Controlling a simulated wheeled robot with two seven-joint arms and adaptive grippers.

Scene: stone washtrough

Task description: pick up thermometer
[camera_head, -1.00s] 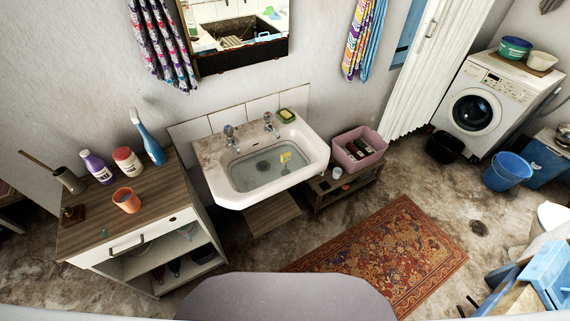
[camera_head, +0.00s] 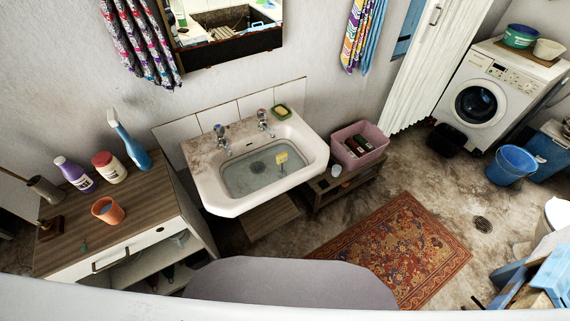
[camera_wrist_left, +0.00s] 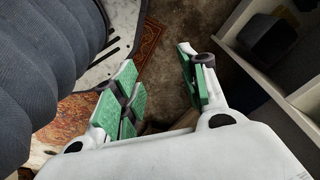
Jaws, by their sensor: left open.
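A small yellow object (camera_head: 282,158), perhaps the thermometer, stands out in the basin of the white sink (camera_head: 236,208) in the head view. It is too small to make out clearly, and it is near the basin's right side. My left gripper (camera_wrist_left: 158,66) shows only in the left wrist view. Its green-padded fingers are apart with nothing between them, above the floor and away from the sink. My right gripper is in neither view.
A wooden-topped cabinet (camera_head: 148,222) with bottles and an orange cup (camera_head: 108,211) stands left of the sink. A pink crate (camera_head: 372,163) is on a low stool to its right. A patterned rug (camera_head: 405,250) lies on open floor.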

